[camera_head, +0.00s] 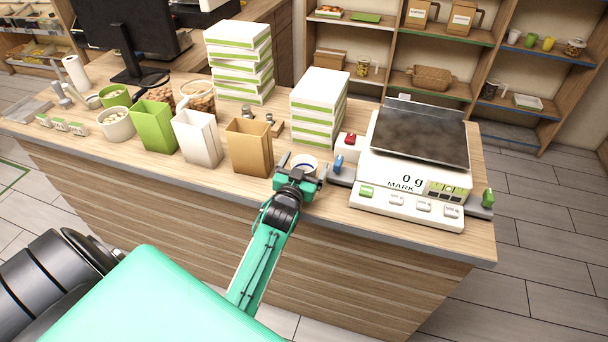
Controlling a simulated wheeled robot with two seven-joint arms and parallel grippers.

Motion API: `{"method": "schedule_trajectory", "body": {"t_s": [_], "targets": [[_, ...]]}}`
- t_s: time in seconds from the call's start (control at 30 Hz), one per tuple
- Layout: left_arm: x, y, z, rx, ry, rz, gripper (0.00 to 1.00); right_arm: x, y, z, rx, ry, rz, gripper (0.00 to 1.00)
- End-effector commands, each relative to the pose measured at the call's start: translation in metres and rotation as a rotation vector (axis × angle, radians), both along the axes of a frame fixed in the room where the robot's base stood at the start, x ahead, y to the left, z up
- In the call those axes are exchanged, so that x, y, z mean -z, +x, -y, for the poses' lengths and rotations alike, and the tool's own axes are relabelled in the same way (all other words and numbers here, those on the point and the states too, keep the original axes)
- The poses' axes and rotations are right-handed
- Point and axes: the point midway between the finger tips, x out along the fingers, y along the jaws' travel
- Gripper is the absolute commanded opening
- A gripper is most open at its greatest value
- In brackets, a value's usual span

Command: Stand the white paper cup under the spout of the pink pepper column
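No pink pepper column or spout can be made out in this view. My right gripper is not in view.
A scale (411,188) reading 0 g stands right of the gripper. A brown box (249,147), a white box (198,138) and a green box (153,126) stand to the left. Stacked green-and-white boxes (318,100) stand behind. Shelves line the back wall.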

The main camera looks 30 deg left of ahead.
Motion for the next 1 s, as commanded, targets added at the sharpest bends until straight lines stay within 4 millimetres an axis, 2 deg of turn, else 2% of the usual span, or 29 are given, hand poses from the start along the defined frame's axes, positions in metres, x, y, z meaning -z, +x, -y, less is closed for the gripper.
{"method": "schedule_trajectory", "body": {"t_s": [0.03,0.23,0.3,0.53,0.67,0.87,1.0], "targets": [[0.000,0.000,0.000,0.000,0.000,0.000,0.82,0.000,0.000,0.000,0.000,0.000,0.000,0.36],[0.000,0.000,0.000,0.000,0.000,0.000,0.43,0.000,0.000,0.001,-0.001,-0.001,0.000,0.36],[0.000,0.000,0.000,0.000,0.000,0.000,0.40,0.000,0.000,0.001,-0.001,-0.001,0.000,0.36],[-0.001,0.000,0.000,0.000,0.000,0.000,0.40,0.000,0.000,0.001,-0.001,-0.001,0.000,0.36],[-0.008,0.000,0.000,0.000,0.000,0.002,0.40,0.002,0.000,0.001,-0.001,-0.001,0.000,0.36],[-0.036,0.000,0.000,0.001,0.003,0.004,0.40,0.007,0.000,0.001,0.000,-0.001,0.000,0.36],[-0.072,0.000,0.000,0.001,0.003,0.008,0.40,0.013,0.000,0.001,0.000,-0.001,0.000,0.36]]}}
